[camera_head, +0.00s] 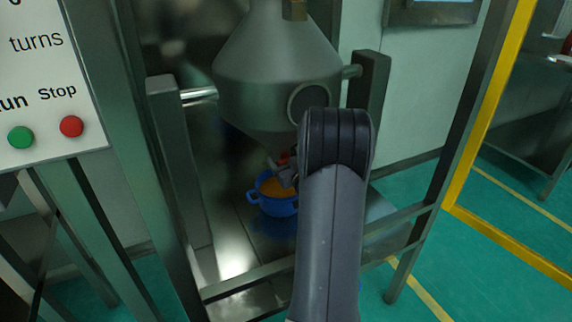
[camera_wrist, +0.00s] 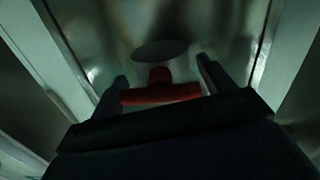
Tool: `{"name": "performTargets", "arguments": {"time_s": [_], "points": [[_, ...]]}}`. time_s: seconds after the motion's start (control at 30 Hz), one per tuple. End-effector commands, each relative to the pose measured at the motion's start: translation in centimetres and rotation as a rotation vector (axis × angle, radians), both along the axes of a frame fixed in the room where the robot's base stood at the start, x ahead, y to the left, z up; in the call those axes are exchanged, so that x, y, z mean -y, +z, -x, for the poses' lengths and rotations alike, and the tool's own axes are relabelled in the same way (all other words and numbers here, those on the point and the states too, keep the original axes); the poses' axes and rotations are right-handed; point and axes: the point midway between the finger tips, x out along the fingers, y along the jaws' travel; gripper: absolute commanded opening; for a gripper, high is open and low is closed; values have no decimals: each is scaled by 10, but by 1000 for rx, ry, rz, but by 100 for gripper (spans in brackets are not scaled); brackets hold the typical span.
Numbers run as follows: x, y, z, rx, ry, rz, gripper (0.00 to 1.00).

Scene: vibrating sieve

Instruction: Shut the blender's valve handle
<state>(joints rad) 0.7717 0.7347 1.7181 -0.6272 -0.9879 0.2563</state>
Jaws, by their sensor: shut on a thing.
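The blender (camera_head: 275,75) is a grey metal double-cone vessel hung in a steel frame. Its valve handle is a red T-shaped piece (camera_wrist: 160,93) in the wrist view, with the crossbar lying between my two fingers. Only a small red part of the handle (camera_head: 284,158) shows in the head view, under the cone's lower tip. My gripper (camera_wrist: 162,75) is shut on the valve handle. In the head view my gripper (camera_head: 283,173) is small and partly hidden by my own arm. The handle's exact angle on the valve is hard to tell.
A blue two-handled pot (camera_head: 281,207) with orange material in it stands below the outlet, close to my gripper. Steel posts (camera_head: 180,185) flank the blender. A control panel (camera_head: 45,90) with green and red buttons is at the left. Green floor is open at the right.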

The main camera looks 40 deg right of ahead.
Motion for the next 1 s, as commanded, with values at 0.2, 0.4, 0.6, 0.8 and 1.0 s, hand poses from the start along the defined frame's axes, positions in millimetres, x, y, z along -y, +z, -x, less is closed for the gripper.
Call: {"name": "performTargets", "arguments": {"time_s": [0.2, 0.4, 0.6, 0.8, 1.0], "points": [[0, 0, 0, -11, 0, 49, 54], [0, 1, 0, -11, 0, 48, 54], [0, 1, 0, -10, 0, 47, 92], [0, 0, 0, -10, 0, 47, 98], [-1, 1, 5, -11, -1, 46, 98]]}}
